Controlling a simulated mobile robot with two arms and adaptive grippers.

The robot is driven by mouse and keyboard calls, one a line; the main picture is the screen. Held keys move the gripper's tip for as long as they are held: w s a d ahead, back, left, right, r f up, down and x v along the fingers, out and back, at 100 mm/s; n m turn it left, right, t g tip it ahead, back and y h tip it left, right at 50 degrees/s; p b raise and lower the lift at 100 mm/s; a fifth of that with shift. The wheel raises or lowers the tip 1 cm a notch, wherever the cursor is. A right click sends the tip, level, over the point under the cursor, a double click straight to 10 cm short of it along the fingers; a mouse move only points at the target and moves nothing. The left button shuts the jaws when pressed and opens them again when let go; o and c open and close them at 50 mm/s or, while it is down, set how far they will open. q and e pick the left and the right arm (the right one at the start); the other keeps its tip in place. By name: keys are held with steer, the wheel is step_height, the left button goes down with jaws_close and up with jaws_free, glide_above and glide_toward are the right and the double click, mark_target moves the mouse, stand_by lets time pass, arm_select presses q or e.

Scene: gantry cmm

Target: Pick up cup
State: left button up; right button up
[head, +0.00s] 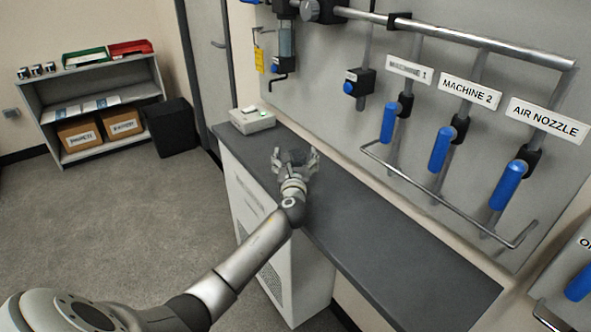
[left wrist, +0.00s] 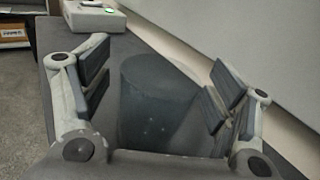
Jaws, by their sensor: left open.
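A dark grey cup (left wrist: 158,100) stands upright on the dark countertop (head: 390,240). In the left wrist view it sits between the two spread fingers of my left gripper (left wrist: 160,95), with a gap visible on each side. In the head view my left gripper (head: 295,160) reaches over the counter, and the cup (head: 294,156) shows only as a small dark shape between its fingers. The gripper is open. The cup's lower part is hidden in the left wrist view by the gripper body. My right gripper is not in view.
A grey box with a green button (head: 252,120) stands at the counter's far end. Blue valve handles (head: 440,150) and a metal rail (head: 440,195) are on the wall panel at right. The near counter is clear. A shelf (head: 95,95) and black bin (head: 171,127) stand at left.

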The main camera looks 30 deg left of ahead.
arm_select(q)
steer(key=c, duration=1.1)
steer(key=shift+w+r, duration=0.1)
steer(key=shift+r, duration=0.05)
